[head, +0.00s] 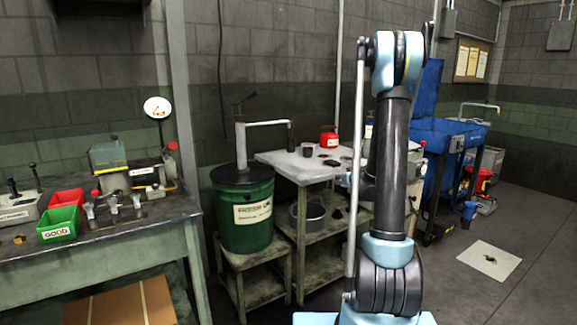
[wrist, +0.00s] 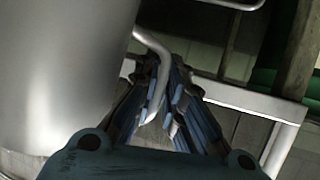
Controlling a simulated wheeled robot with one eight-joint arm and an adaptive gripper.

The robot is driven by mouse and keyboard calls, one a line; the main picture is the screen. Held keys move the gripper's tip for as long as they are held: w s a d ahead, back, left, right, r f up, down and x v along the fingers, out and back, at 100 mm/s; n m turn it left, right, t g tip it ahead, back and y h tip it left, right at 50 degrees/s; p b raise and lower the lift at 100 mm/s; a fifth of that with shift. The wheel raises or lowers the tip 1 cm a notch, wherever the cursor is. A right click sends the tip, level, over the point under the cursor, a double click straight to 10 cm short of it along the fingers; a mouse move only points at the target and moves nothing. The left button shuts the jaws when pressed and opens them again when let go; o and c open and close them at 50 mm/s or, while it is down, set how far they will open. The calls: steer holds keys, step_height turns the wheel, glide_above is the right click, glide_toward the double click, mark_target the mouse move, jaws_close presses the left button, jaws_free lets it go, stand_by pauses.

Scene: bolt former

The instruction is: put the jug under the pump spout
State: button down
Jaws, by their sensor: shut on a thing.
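The jug (wrist: 60,70) is a large, shiny grey metal body filling the left of the wrist view. Its bent rod handle (wrist: 154,43) runs down between the fingers of my gripper (wrist: 160,92), which is shut on it. In the head view my arm stands in front, and I cannot make out the jug or gripper there. The pump (head: 241,150) stands on a green drum (head: 246,215). Its pale spout (head: 265,124) reaches right and ends in a dark downturned nozzle (head: 290,136) at the near left of a worktable. I cannot tell how far the jug is from the nozzle.
The worktable (head: 283,160) carries a red can (head: 329,139) and a dark cup (head: 307,149). A metal pot (head: 307,212) sits on its lower shelf. The drum rests on a low stand (head: 254,263). A bench (head: 120,232) with bins is at left, a blue cart (head: 436,130) at right.

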steer(key=shift+a, duration=0.25)
